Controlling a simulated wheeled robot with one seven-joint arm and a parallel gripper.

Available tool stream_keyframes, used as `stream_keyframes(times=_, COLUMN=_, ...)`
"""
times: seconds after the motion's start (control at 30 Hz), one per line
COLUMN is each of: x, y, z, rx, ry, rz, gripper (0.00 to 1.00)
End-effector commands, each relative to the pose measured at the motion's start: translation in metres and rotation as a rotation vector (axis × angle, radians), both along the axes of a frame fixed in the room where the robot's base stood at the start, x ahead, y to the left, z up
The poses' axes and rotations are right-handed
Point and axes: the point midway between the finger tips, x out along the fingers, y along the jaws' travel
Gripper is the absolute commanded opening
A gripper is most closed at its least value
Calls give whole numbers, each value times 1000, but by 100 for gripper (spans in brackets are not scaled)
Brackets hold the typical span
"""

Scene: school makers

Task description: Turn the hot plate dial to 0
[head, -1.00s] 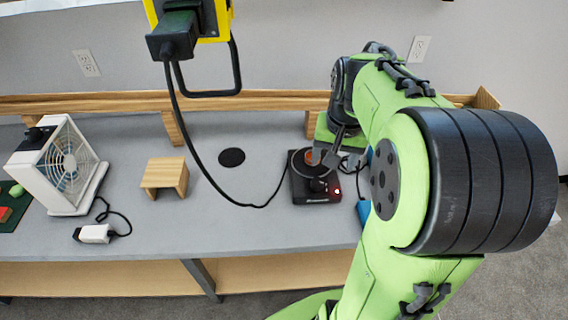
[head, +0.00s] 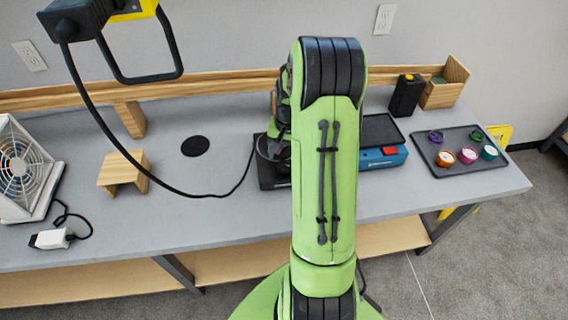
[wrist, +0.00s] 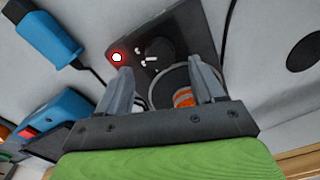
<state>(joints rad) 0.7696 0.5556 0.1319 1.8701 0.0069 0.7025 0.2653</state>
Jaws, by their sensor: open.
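The black hot plate (head: 272,180) sits on the grey bench, mostly hidden behind my arm in the head view. In the wrist view the hot plate (wrist: 188,32) shows its dark round dial (wrist: 157,49) with white marks beside it, and a lit red light (wrist: 116,57). I cannot read the dial's setting. My gripper (wrist: 160,80) is open above the hot plate, its two fingers spread with the dial beyond the gap between the tips. No contact with the dial shows. An orange item (wrist: 184,97) is on the round heating surface, between the fingers.
A blue device with a red switch (head: 390,151) stands right of the hot plate. Further right is a tray (head: 452,168) with several small coloured items. A wooden stand (head: 123,172) is left.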

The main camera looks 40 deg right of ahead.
Motion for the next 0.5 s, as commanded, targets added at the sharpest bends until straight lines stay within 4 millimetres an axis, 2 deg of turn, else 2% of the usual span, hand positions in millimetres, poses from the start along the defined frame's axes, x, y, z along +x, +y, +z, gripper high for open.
stream_keyframes(times=0.03, x=0, y=1, z=-14, rx=3, ry=3, rz=0, gripper=68)
stream_keyframes(times=0.2, x=2, y=2, z=-36, rx=1, ry=1, rz=0, gripper=68)
stream_keyframes(times=0.5, x=2, y=2, z=-40, rx=0, ry=0, rz=1, gripper=68)
